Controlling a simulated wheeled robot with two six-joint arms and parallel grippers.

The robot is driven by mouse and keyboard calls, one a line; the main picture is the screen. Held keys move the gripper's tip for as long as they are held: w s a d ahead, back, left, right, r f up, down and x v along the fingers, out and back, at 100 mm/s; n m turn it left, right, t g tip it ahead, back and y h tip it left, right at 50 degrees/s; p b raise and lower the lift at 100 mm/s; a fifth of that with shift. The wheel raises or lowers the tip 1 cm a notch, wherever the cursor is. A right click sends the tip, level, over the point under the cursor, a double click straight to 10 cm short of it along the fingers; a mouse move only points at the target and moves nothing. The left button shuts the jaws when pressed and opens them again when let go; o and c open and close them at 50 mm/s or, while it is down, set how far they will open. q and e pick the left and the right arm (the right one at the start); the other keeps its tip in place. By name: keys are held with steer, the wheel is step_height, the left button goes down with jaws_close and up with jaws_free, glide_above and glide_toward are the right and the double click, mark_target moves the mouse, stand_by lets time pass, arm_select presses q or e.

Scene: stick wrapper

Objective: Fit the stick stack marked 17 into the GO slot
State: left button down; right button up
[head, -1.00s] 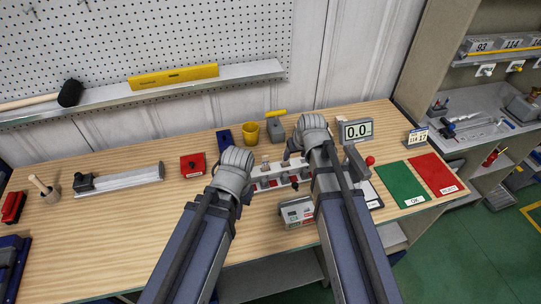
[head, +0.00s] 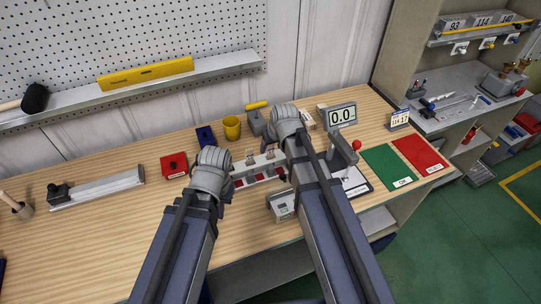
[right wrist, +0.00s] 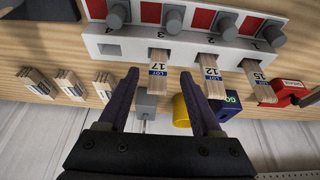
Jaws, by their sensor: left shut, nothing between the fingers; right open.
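The stick stack marked 17 (right wrist: 158,66) sticks out of a white rack (right wrist: 120,46) in the right wrist view, a "LOT" label on its end. My right gripper (right wrist: 160,80) is open, its fingertips on either side of this stack's end; whether they touch is unclear. Stacks marked 12 (right wrist: 211,72) and 15 (right wrist: 259,84) stick out farther right. A blue block marked GO (right wrist: 229,103) lies partly behind the right finger; its slot cannot be made out. In the head view, my left gripper (head: 213,160) is at the rack's left end, its fingertips hidden by the wrist.
Several loose stick stacks (right wrist: 68,83) lie left of my right gripper. A yellow cup (head: 232,127) and a red box (head: 173,165) stand on the bench. A 0.0 display (head: 342,116), green OK mat (head: 386,163) and red mat (head: 421,152) are at right.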

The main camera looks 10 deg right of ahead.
arm_select(q)
steer(key=b, duration=0.4)
glide_above(224, 228)
step_height(224, 228, down, 4)
steer(key=shift+f, duration=0.1)
arm_select(e)
steer(key=x, duration=0.4)
steer(key=shift+w+d+f, duration=0.1)
steer(key=shift+w+f, duration=0.1)
steer(key=shift+f, duration=0.1)
steer(key=shift+r, duration=0.1)
jaws_close()
